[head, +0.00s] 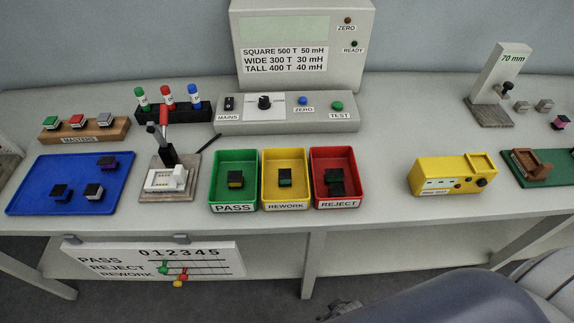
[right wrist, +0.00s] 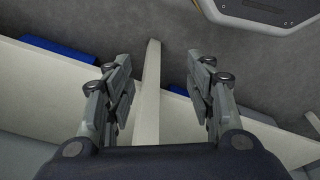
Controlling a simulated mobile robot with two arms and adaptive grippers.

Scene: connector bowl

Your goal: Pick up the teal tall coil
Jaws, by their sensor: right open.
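A small black-topped coil with a green-teal side (head: 285,177) lies in the yellow REWORK bin (head: 265,199). It looks the most teal of the coils, but it is too small for me to be sure of its colour or height. My right gripper (right wrist: 158,88) shows in the right wrist view, open and empty, with its fingers wide apart. It points at the table's underframe and the floor, away from the coils. It does not show in the head view. My left gripper is in neither view.
A green PASS bin (head: 218,190) and red REJECT bin (head: 350,180) flank the REWORK bin, each holding dark-topped parts. A blue tray (head: 40,180) with several coils is at left. A test station (head: 290,112) stands behind. A yellow device (head: 425,180) sits right of the bins.

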